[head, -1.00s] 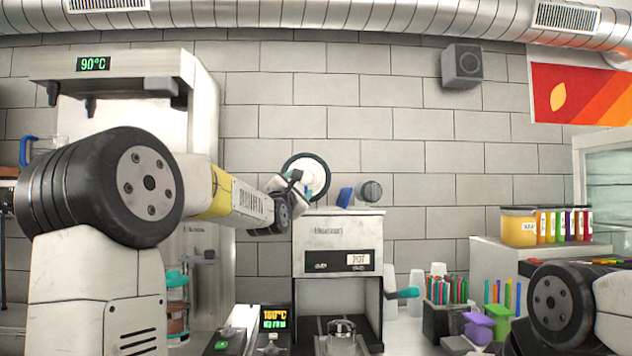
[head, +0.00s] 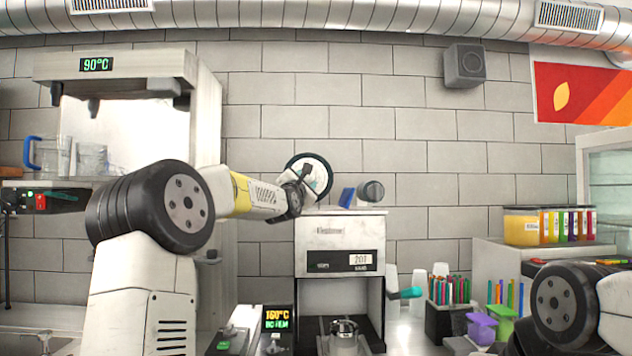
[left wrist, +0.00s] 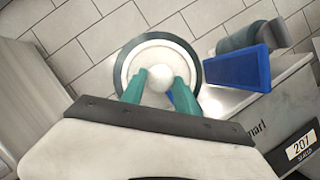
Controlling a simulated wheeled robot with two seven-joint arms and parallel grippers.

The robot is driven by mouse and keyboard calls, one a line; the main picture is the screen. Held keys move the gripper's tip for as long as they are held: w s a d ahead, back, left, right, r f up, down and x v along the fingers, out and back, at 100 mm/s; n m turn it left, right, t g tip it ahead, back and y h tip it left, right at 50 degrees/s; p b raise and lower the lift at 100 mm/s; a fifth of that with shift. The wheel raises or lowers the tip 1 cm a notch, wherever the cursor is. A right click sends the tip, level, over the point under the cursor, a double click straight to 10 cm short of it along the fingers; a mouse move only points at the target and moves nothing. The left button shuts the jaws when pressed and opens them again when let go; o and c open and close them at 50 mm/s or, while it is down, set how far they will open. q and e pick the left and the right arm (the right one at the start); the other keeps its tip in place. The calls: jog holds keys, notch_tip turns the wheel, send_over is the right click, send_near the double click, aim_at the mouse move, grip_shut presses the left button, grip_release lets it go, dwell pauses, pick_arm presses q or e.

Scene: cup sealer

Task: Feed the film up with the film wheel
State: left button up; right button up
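The film wheel (head: 322,163) is a white disc with a black rim, standing above the sealer's top left against the wall. In the left wrist view, the wheel (left wrist: 190,53) faces me with a round pale knob at its middle. My left gripper (head: 308,174) is in front of the wheel. In the left wrist view, its two teal fingers (left wrist: 161,84) straddle the knob; whether they press on it I cannot tell. The white sealer (head: 337,234) stands below with a dark panel reading about 207. A metal cup (head: 344,330) sits low inside it. My right gripper is out of view.
A blue block (left wrist: 237,72) and a grey cylinder (head: 370,191) are on the sealer's top, close right of the wheel. A teal-handled lever (head: 405,294) sticks out at the sealer's right. A pen holder (head: 447,322) and purple and green tubs stand farther right.

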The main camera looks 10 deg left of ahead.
pick_arm(q)
grip_shut()
jog(key=shift+m, duration=0.3)
